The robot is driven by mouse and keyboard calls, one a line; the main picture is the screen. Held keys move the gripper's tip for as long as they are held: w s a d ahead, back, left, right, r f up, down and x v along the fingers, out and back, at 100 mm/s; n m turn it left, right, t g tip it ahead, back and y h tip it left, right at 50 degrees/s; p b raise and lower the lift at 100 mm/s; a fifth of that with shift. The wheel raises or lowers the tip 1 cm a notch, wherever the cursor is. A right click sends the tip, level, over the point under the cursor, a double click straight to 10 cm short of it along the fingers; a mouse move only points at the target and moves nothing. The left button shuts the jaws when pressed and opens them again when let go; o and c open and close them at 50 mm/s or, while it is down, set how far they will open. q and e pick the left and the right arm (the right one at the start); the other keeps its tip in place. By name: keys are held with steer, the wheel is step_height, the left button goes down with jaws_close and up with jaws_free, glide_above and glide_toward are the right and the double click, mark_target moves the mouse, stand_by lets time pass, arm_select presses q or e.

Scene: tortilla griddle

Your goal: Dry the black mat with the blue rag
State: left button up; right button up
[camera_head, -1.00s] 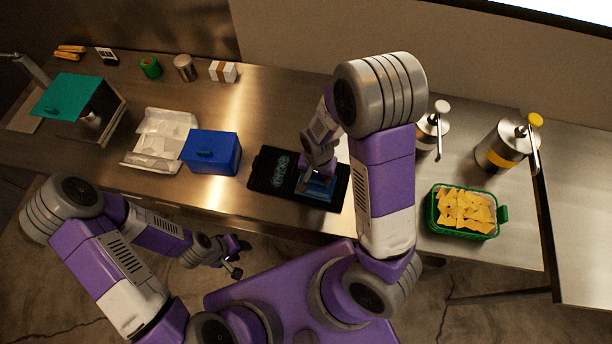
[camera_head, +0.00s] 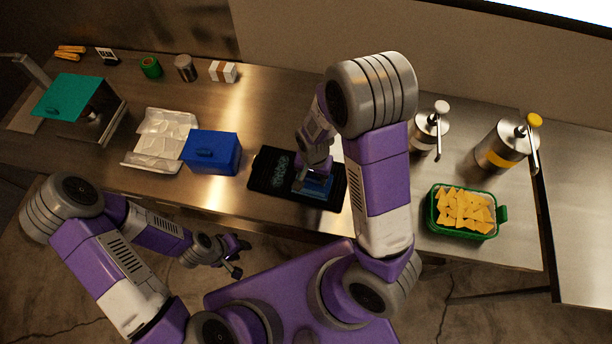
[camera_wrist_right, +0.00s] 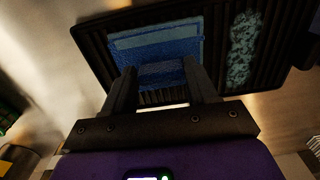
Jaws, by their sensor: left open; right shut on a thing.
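The black mat (camera_head: 257,183) lies on the steel counter near its front edge. A pale greenish wet-looking patch (camera_head: 281,170) shows on its left part, and the patch also shows in the right wrist view (camera_wrist_right: 243,48). My right gripper (camera_head: 305,177) is over the right part of the mat. In the right wrist view it is shut on the blue rag (camera_wrist_right: 155,45), which lies against the ribbed mat (camera_wrist_right: 285,35). The rag (camera_head: 318,186) partly shows in the head view. My left gripper (camera_head: 238,256) is open and empty, in front of the counter and away from the mat.
A blue box (camera_head: 212,152) stands just left of the mat, with a white tray (camera_head: 160,140) beyond it. Right of my right arm are two pump dispensers (camera_head: 430,130) (camera_head: 500,148) and a green basket of chips (camera_head: 463,212).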

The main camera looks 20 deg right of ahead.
steer(key=shift+s+d+r, duration=0.1)
steer(key=shift+s+d, duration=1.05)
steer(key=shift+d, duration=0.3)
steer(key=shift+w+a, duration=0.5)
steer(key=shift+w, duration=0.15)
steer(key=shift+w+a, duration=0.45)
steer(key=shift+w, duration=0.2)
steer(key=shift+w+d, duration=0.1)
steer(key=shift+d, duration=1.9)
steer(key=shift+w+a, duration=0.1)
